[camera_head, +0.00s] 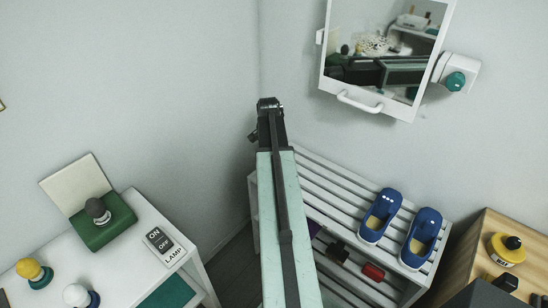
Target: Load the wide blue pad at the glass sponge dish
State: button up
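My arm reaches up the middle of the view, and my gripper (268,104) seems to be the dark part at its far end, in front of the bare wall corner. Its fingers cannot be made out, so I cannot tell whether it is open or shut, or whether it holds anything. I see no wide blue pad and no glass sponge dish in this view.
A white slatted rack (318,175) with blue slippers (380,216) stands right of my arm. A white table (122,270) at left bears a green box (103,228), a lamp switch (164,245) and knobbed items. A mirror (383,47) hangs above; a wooden cabinet (482,237) stands right.

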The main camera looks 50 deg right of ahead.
jog(key=shift+f+b, duration=0.5)
jog(key=shift+b, duration=0.1)
dwell(1.5)
notch_tip(320, 180, up, 7)
jog(key=p, duration=0.7)
dwell(0.4)
